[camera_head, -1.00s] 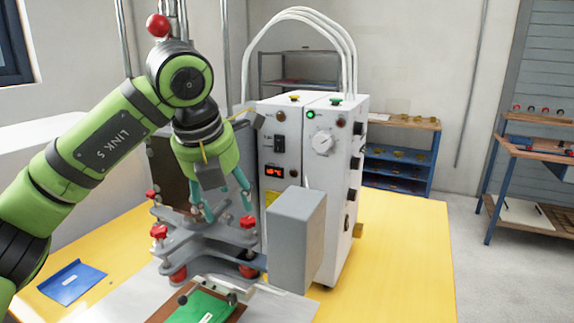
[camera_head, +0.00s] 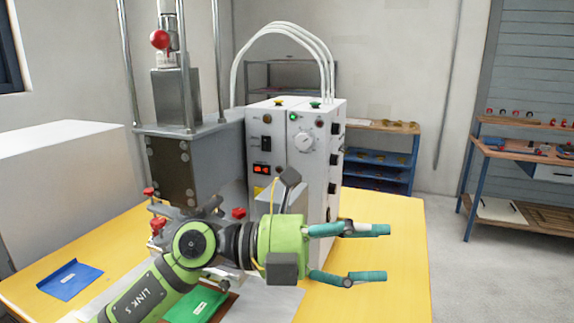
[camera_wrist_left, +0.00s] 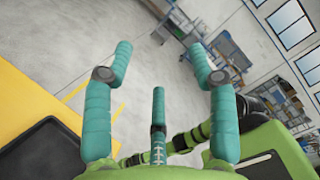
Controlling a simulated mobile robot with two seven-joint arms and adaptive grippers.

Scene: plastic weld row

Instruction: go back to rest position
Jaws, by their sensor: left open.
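My left gripper (camera_head: 368,254) reaches in front of the welding machine in the head view, its teal fingers spread wide and pointing right. It is empty. My arm hides the lower part of the press. My right gripper does not show in the head view.
A yellow table (camera_head: 395,215) carries the machine. A blue pouch (camera_head: 70,278) lies at the left, and a green piece (camera_head: 195,305) lies near the front under my arm. A blue-framed bench (camera_head: 520,150) stands at the right. The floor (camera_head: 470,280) right of the table is clear.

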